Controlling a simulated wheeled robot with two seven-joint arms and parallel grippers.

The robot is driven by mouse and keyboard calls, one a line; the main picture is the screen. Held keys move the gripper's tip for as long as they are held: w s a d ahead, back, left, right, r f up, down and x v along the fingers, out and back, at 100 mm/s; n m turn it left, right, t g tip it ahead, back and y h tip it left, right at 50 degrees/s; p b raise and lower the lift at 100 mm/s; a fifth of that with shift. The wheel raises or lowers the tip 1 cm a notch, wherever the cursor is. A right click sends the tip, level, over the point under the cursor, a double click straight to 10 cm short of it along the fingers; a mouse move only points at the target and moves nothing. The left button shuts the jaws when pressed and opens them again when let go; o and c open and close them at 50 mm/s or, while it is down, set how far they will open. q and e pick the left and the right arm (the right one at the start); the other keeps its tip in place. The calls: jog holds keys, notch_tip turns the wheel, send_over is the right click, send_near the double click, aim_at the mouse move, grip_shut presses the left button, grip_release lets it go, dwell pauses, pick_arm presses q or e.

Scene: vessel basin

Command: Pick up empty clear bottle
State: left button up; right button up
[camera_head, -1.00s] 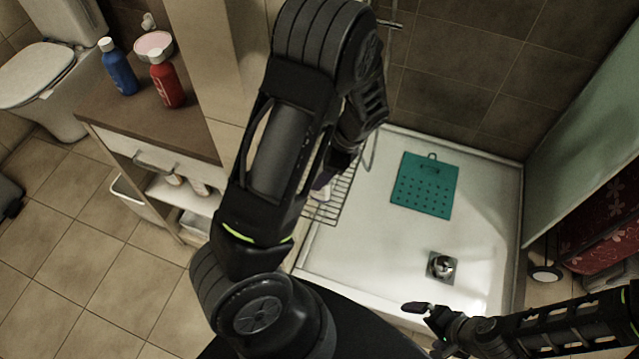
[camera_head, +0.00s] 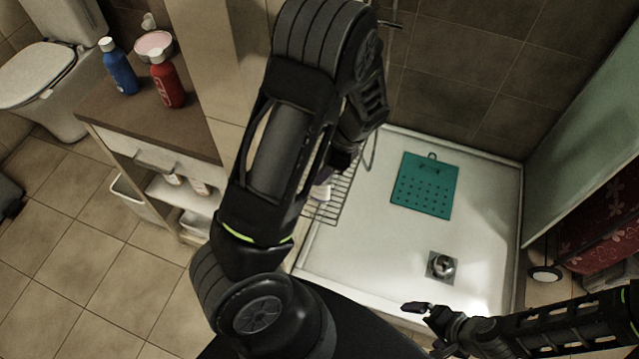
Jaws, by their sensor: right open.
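I cannot make out a clear bottle for certain. A small pale object (camera_head: 320,191), perhaps a bottle, shows partly beside the wire rack (camera_head: 343,198) at the left edge of the shower tray; my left arm hides the rest. My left gripper (camera_head: 342,163) is just above this object in the picture, mostly hidden behind its own arm, and its jaws cannot be read. My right gripper (camera_head: 424,322) is open and empty at the front edge of the shower tray.
The white shower tray (camera_head: 375,245) holds a teal perforated mat (camera_head: 425,186) and a metal drain (camera_head: 441,267). A blue bottle (camera_head: 121,70) and a red bottle (camera_head: 167,84) stand on the brown cabinet top (camera_head: 135,110).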

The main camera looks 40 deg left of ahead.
pick_arm(q)
grip_shut()
jog(key=shift+r, duration=0.1)
dwell(0.3)
